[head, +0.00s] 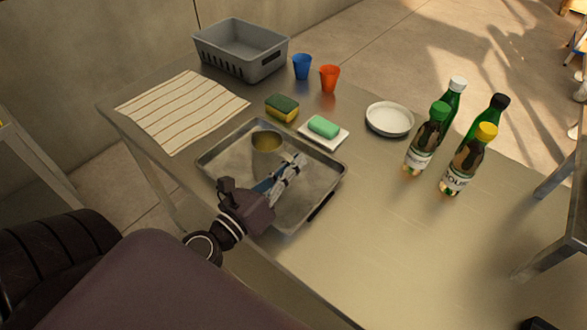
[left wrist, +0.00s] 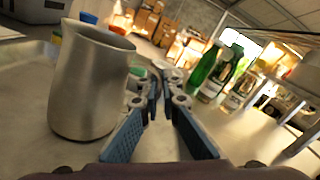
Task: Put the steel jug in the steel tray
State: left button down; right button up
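The steel jug (head: 266,154) stands upright inside the steel tray (head: 335,172), toward the tray's back. It looms large at the left of the left wrist view (left wrist: 90,88), with its open rim up. My left gripper (head: 296,163) is over the tray, to the right of the jug. In the left wrist view its fingers (left wrist: 160,80) converge to close-set tips with nothing between them. The jug is beside the fingers, not between them. My right gripper is not in view.
A sponge (head: 282,108) and a green soap on a white dish (head: 323,128) sit behind the tray. A white plate (head: 390,120) and several bottles (head: 455,150) stand to the right. A striped cloth (head: 182,110), grey basket (head: 240,50) and cups (head: 329,78) are farther back. The front right table is clear.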

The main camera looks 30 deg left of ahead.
pick_arm(q)
jog(key=shift+r, duration=0.1)
jog(key=c, duration=2.2)
grip_release()
jog(key=shift+o, duration=0.2)
